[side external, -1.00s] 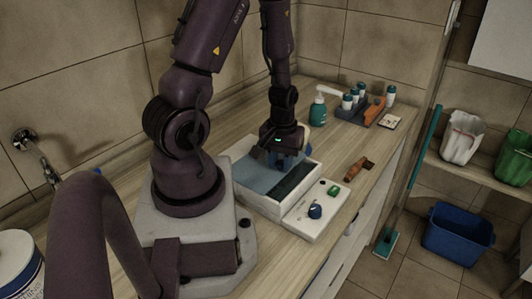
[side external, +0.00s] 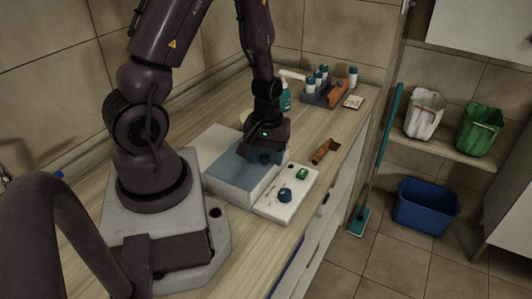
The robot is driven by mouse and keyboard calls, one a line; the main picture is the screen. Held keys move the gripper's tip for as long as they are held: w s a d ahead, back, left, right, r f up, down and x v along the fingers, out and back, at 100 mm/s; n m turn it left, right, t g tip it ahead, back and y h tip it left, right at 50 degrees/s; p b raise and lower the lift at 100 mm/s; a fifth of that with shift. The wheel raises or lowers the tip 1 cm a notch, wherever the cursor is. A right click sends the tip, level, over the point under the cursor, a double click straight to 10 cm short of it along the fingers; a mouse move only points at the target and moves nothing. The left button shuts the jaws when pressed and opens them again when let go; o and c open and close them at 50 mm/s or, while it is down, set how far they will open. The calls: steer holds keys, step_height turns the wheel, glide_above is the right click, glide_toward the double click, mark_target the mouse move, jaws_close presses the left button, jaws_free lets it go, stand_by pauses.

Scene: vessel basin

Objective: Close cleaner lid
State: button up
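The cleaner (side external: 256,191) is a white box on the counter, in the middle of the side external view. Its blue-grey lid (side external: 232,167) lies over the top, and no dark opening shows now. My gripper (side external: 264,156) is at the lid's far right part, pointing down, close to or touching it. Its fingertips are mostly hidden, so I cannot tell if they are apart. A front panel (side external: 272,211) carries a blue knob (side external: 286,195) and a green button (side external: 302,174).
An orange-brown tool (side external: 325,151) lies right of the cleaner. Behind it stand a teal bottle (side external: 285,97) and a caddy (side external: 320,98) with several white bottles. The counter's right edge drops to the floor, where a blue bin (side external: 427,207) and a mop (side external: 384,150) stand.

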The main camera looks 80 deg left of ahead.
steer(key=shift+r, duration=0.1)
step_height(320, 180, up, 13)
stand_by(0.5)
stand_by(0.4)
steer(key=s+d+r+m+t, duration=0.4)
steer(key=d+r+m+t, duration=0.1)
steer(key=d+r+m, duration=0.7)
steer(key=shift+r+t, duration=0.3)
steer(key=shift+r, duration=0.65)
steer(key=shift+o, duration=0.5)
stand_by(0.4)
